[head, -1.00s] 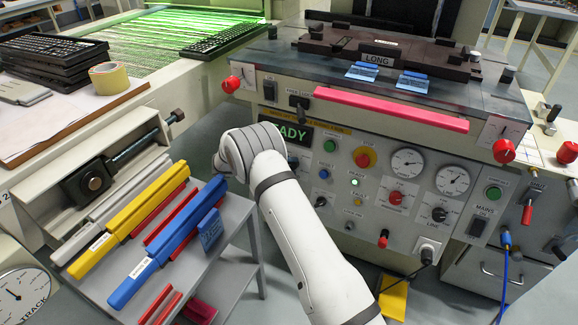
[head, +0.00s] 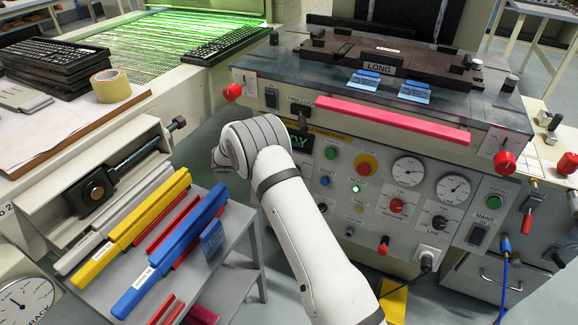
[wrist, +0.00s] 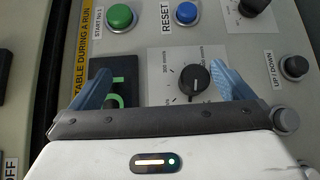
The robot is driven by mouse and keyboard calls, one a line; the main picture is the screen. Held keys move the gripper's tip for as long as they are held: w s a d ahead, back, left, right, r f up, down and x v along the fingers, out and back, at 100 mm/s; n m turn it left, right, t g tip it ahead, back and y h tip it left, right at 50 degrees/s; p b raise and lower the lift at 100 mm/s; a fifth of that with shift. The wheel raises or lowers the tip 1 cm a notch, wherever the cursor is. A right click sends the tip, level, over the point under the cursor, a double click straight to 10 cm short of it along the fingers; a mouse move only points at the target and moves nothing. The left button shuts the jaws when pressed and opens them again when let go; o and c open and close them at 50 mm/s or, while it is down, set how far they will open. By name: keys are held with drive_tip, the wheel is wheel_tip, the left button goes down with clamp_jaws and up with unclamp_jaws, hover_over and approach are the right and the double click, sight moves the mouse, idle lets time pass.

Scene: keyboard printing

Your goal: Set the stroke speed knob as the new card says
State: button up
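In the wrist view a black round knob (wrist: 194,81) sits on a pale plate with a printed scale marked in mm/s. Its exact setting is too small to tell. My gripper (wrist: 161,77) is open and empty, with its two blue fingers apart in front of the panel. The right finger is close to the knob's right side; I cannot tell whether it touches. The knob is hidden behind my arm in the head view. Two blue-topped cards, one on the left (head: 364,80) and one on the right (head: 414,91), stand on the machine top; their writing is unreadable.
A dark display (wrist: 117,92) with green characters is left of the knob. A green button (wrist: 120,17), a blue RESET button (wrist: 187,12) and an UP/DOWN button (wrist: 294,67) surround it. A rack of coloured bars (head: 160,260) stands close left of my arm.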

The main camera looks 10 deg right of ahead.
drive_tip(key=r, duration=0.1)
drive_tip(key=w+r, duration=0.1)
drive_tip(key=r, duration=0.3)
drive_tip(key=shift+w+a+p, duration=0.2)
drive_tip(key=shift+w+p, duration=0.1)
drive_tip(key=shift+w, duration=0.05)
drive_tip(key=shift+s+f, duration=1.05)
drive_tip(key=shift+s, duration=0.15)
drive_tip(key=shift+c, duration=0.5)
drive_tip(key=shift+m, duration=0.3)
drive_tip(key=s+r, duration=0.3)
drive_tip(key=s, duration=0.1)
drive_tip(key=shift+a+r, duration=0.3)
drive_tip(key=shift+r, duration=0.1)
drive_tip(key=c, duration=0.6)
drive_tip(key=shift+o, duration=0.2)
drive_tip(key=w+a, duration=0.2)
drive_tip(key=a, duration=0.5)
drive_tip(key=shift+a+p, duration=0.3)
drive_tip(key=shift+p, duration=0.1)
drive_tip(key=shift+r, duration=0.1)
